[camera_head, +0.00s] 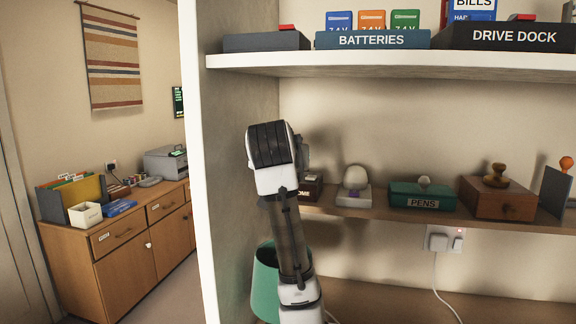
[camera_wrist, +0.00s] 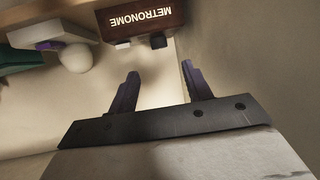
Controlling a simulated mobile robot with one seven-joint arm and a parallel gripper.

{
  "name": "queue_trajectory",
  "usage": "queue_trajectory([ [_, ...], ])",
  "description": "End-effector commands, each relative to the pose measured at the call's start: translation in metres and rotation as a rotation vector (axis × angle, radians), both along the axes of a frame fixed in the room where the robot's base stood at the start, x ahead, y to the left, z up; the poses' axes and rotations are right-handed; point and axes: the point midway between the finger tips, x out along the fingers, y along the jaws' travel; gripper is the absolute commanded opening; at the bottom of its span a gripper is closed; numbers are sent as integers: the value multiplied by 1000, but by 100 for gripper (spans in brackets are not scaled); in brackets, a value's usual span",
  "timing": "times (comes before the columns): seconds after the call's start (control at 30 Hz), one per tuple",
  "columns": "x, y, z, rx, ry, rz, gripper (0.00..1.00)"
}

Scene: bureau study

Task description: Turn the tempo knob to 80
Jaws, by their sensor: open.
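A dark reddish-brown box labelled METRONOME (camera_wrist: 140,16) is upside down in the wrist view, at the top. A small black knob (camera_wrist: 158,40) and a small white part (camera_wrist: 123,44) stick out below its label there. No tempo numbers or pointer can be read. In the head view the metronome (camera_head: 313,187) stands on the middle shelf, mostly hidden behind my arm. My gripper (camera_wrist: 160,70) is open and empty in the wrist view. Its two dark fingers point toward the metronome, with the black knob ahead of them and a gap between. The fingertips are hidden in the head view.
A white device with a rounded top (camera_head: 354,185), a green PENS box (camera_head: 422,196) and a wooden box (camera_head: 493,198) stand right of the metronome. The shelf unit's side wall (camera_head: 240,190) is close on the left. An upper shelf (camera_head: 400,64) holds labelled boxes.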

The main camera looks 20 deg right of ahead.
Motion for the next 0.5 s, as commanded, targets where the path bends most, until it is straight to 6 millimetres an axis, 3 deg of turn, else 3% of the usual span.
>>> queue_trajectory([
  [0.3,57,-26,-23,3,4,-1,49],
  [0.5,79,-36,-34,2,3,-1,49],
])
